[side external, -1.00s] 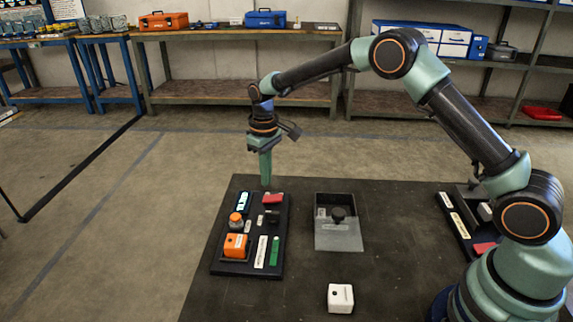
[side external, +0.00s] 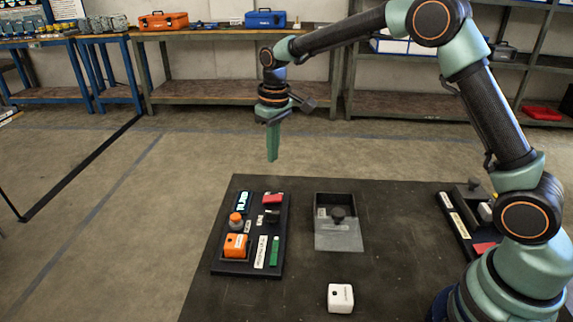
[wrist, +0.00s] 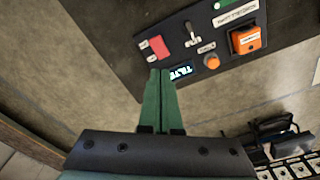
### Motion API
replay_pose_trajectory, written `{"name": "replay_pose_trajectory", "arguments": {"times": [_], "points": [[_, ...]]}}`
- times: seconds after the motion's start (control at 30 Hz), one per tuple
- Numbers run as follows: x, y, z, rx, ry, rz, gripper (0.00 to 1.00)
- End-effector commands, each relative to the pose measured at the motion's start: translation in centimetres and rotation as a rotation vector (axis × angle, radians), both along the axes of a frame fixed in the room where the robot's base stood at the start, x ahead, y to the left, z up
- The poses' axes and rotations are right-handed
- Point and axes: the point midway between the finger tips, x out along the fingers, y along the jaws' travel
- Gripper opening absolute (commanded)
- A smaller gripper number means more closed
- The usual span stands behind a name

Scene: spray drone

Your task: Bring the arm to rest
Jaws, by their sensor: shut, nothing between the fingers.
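My gripper (side external: 272,158) hangs in the air above the far edge of the dark table, pointing down, with its green fingers together and empty. In the wrist view the two green fingers (wrist: 160,72) lie side by side with only a thin line between them. Past their tips is the black control panel (side external: 231,268), lying on the table. It has a small lit display (side external: 243,203), an orange knob (side external: 236,221), an orange block (side external: 236,246), a red piece (side external: 273,198) and a green piece (side external: 275,251). My gripper is apart from all of these.
A grey open box (side external: 338,240) with a dark knob stands right of the panel. A white cube (side external: 340,298) sits near the front. Another dark panel (side external: 462,222) lies at the right, beside my arm. Shelves (side external: 240,36) stand well behind.

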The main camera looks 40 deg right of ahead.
Motion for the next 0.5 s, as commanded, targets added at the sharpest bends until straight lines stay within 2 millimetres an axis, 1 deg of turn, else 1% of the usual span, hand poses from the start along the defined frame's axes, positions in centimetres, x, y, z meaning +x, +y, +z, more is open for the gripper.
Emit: {"name": "replay_pose_trajectory", "arguments": {"times": [0.03, 0.2, 0.27, 0.4, 0.5], "points": [[-0.8, -0.3, 1.8, 0.003, -0.027, -0.011, 0.0], [-4.0, -1.3, 6.0, 0.011, -0.096, -0.049, 0.0], [-5.3, -1.6, 7.2, 0.014, -0.121, -0.062, 0.0], [-8.5, -2.4, 9.5, 0.022, -0.179, -0.094, 0.0], [-10.9, -2.8, 10.6, 0.027, -0.22, -0.114, 0.0]]}}
